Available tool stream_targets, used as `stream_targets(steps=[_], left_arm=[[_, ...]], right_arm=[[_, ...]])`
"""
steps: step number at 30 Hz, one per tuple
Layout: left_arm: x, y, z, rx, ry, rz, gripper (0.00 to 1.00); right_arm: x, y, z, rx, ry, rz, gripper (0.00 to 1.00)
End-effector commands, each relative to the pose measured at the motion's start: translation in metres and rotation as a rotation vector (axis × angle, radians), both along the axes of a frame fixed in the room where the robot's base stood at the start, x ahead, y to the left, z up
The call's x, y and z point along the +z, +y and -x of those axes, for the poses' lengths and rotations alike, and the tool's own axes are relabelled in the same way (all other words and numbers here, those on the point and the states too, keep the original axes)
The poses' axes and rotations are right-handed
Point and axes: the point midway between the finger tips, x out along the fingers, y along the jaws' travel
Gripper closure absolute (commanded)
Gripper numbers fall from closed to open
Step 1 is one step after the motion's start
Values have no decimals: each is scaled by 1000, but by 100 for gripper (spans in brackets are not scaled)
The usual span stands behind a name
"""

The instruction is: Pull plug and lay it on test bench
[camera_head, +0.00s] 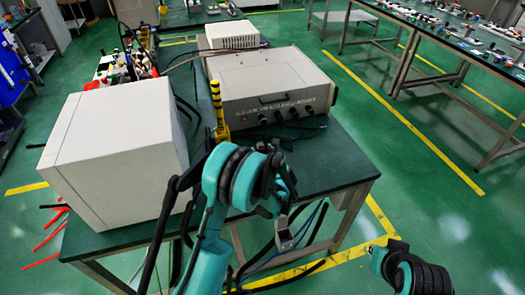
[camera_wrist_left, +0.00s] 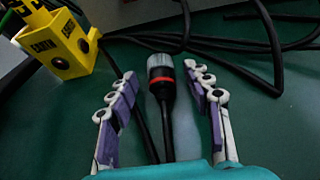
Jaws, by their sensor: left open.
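The plug (camera_wrist_left: 160,68) shows in the left wrist view as a dark cylinder with a grey end and a red ring, and a black cable runs from it towards the bottom. My left gripper (camera_wrist_left: 161,84) is open, with one purple-and-white finger on each side of the plug and gaps on both sides. I cannot tell whether the grey end sits in a socket. The test bench (camera_head: 345,160) has a dark green top; it also shows in the wrist view (camera_wrist_left: 265,115). In the head view my left arm hides the plug. My right gripper is not in view.
A large white box (camera_head: 115,150) stands on the bench's left, and a grey panelled unit (camera_head: 270,85) at the back. A yellow block with a striped post (camera_head: 221,132) stands between them; the block (camera_wrist_left: 60,45) is left of the plug. Loose black cables (camera_wrist_left: 270,85) lie nearby.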

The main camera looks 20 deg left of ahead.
Motion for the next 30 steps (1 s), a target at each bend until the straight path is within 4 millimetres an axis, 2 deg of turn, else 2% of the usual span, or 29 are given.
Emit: stream_targets(steps=[5,18,24,30], left_arm=[[5,-8,10,-1,0,0,50],[40,-54,78,-3,0,0,50],[46,-61,91,-1,0,0,50],[46,-62,92,0,0,0,50]], right_arm=[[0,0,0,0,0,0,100],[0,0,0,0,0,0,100],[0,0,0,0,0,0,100],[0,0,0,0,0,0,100]])
